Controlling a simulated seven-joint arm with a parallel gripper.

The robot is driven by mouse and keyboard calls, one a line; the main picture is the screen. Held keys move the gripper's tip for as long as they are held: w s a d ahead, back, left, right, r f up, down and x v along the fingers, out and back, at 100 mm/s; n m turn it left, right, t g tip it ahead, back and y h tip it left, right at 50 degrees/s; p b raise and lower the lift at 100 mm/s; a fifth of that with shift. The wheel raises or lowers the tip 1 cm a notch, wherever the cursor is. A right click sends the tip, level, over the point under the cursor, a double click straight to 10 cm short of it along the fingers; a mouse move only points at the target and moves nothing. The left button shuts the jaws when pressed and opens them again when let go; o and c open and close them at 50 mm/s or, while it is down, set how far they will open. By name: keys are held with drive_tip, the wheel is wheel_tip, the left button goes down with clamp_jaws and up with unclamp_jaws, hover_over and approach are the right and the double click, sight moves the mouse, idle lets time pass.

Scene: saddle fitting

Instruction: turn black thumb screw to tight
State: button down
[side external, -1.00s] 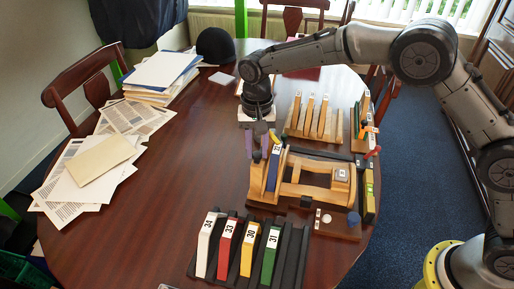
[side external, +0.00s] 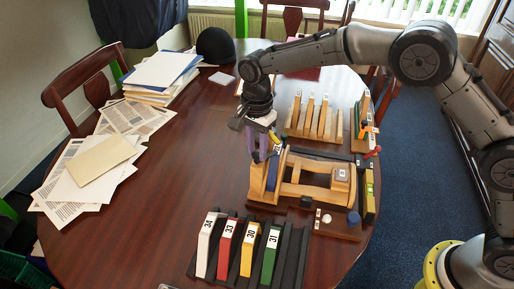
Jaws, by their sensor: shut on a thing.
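The wooden saddle fixture (side external: 300,190) stands on the table, with a blue block (side external: 272,172) upright at its left end. My gripper (side external: 257,157) points down at that left end, its purple fingers beside the blue block. It is shut on what appears to be the black thumb screw, which is mostly hidden between the fingers. How tight the screw is cannot be told from this view.
A black rack (side external: 233,283) with several numbered blocks stands in front. A wooden rack (side external: 318,137) with upright slats is behind the fixture. A yellow level-like bar (side external: 369,190) lies at its right. Papers (side external: 95,165) cover the table's left; the middle left is clear.

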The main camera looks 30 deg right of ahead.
sight(257, 154)
idle(0.4)
drive_tip(key=c, duration=0.6)
unclamp_jaws()
wheel_tip(257, 154, up, 14)
drive_tip(key=shift+f, duration=0.1)
